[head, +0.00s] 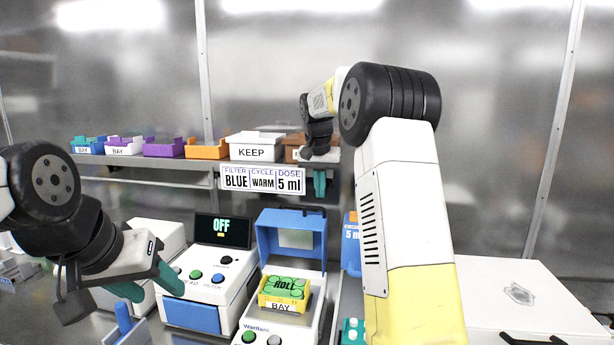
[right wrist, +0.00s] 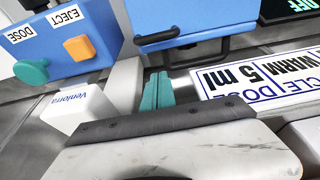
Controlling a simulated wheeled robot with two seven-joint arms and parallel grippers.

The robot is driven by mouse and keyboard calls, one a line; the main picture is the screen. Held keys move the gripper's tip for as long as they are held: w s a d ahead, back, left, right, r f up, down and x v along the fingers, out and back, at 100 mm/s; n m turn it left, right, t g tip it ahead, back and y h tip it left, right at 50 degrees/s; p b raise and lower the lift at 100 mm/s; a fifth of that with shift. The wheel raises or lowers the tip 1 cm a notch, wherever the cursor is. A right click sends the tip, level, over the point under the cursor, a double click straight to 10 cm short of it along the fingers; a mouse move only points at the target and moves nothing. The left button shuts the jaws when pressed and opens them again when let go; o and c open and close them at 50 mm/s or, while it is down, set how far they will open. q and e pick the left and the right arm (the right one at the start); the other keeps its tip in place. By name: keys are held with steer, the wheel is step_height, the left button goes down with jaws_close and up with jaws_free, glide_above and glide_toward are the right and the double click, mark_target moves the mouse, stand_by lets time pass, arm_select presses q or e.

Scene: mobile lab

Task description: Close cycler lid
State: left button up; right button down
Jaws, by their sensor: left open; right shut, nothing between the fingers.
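The cycler (head: 288,297) is a white machine with a blue lid (head: 268,241) standing open, upright at its back. A yellow tray (head: 271,301) with a green piece marked "ROLL" (head: 284,285) sits in its bay. In the right wrist view, a blue panel with a dark bar handle (right wrist: 180,38) appears to be this lid. My right gripper (head: 320,183) is shut and empty, above and behind the lid, apart from it. Its teal fingers show in the right wrist view (right wrist: 157,91). My left gripper (head: 150,283) is open and empty, left of the cycler, by the machine showing "OFF".
The "OFF" machine (head: 205,285) stands left of the cycler. A blue dispenser (right wrist: 65,50) with a teal knob stands to its right. A sign (head: 262,180) hangs under a shelf of coloured trays (head: 206,148). A white box (head: 520,300) stands at right.

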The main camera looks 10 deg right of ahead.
steer(key=shift+s+a+f, duration=0.2)
steer(key=shift+s+f, duration=0.25)
steer(key=shift+s, duration=0.05)
steer(key=shift+s+a+f, duration=0.15)
steer(key=shift+s+f, duration=0.3)
steer(key=shift+s+a, duration=0.3)
steer(key=shift+s, duration=0.35)
